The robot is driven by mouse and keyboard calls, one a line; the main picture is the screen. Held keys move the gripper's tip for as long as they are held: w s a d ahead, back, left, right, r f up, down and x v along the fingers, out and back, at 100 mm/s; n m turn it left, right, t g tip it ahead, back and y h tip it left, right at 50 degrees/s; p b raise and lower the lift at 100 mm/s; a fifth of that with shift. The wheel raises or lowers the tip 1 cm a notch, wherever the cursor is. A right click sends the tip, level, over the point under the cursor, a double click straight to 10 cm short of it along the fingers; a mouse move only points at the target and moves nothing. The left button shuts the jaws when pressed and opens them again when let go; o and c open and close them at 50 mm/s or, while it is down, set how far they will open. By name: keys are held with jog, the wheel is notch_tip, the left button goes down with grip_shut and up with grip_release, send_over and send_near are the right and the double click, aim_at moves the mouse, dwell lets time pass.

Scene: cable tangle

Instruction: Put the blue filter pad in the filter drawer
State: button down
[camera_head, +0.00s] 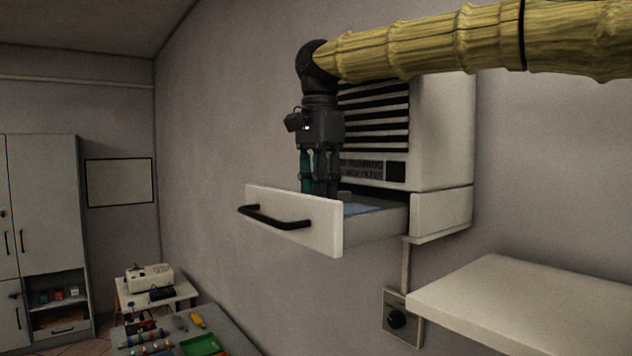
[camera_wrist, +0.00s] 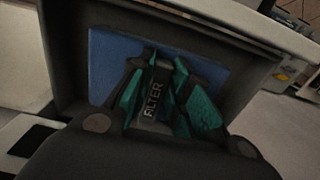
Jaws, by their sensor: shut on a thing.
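The filter drawer (camera_head: 292,217) is pulled out from the white wall unit, with a black handle on its front. The blue filter pad (camera_head: 358,209) shows inside it over the drawer's side. In the wrist view the blue pad (camera_wrist: 113,62) lies within the dark walls of the drawer (camera_wrist: 64,58), slightly turned relative to them. My gripper (camera_head: 320,188) points straight down into the drawer, its tips partly hidden by the drawer front. In the wrist view my teal fingers (camera_wrist: 163,82) are shut on a grey tab marked FILTER (camera_wrist: 153,100) on the pad. Whether the pad touches the drawer floor is unclear.
The wall unit (camera_head: 441,135) with dark slats stands right behind my gripper. A white shelf (camera_head: 530,305) is at the lower right, near a wall switch (camera_head: 398,318). A table with tools and a green tray (camera_head: 202,345) is low at the left.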

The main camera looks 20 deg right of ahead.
jog(key=shift+s+d, duration=0.1)
jog(key=shift+s, duration=0.05)
jog(key=shift+f, duration=0.15)
jog(key=c, duration=1.3)
grip_release()
jog(key=shift+r, duration=0.2)
notch_tip(320, 180, up, 12)
jog(key=b, duration=0.3)
